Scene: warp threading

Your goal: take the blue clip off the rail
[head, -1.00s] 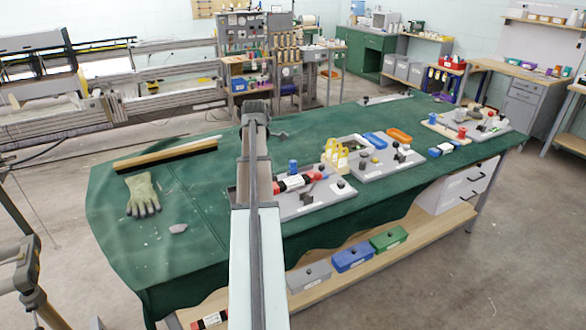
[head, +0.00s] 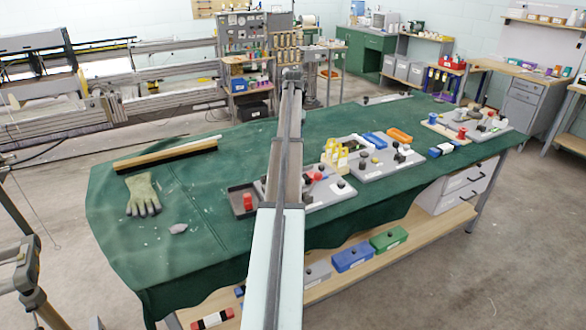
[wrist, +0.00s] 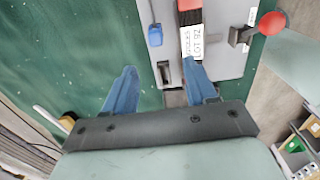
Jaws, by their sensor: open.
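In the wrist view my gripper (wrist: 158,65) is open, its two blue fingers spread wide with nothing between them. A small blue piece (wrist: 155,36), which looks like the blue clip, shows just beyond the fingertips at the left part of a grey board (wrist: 230,62). A thin grey strip runs up from it; I cannot tell whether this is the rail. A red and black block with a white label (wrist: 190,35) lies to its right. In the head view my arm hides the clip, and my gripper cannot be made out.
A red ball knob on a lever (wrist: 270,22) stands right of the block. In the head view a dark tray with a red piece (head: 236,188) sits left of my arm. A glove (head: 142,194) and a long brush (head: 168,156) lie farther left; green cloth (head: 210,215) between is mostly clear.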

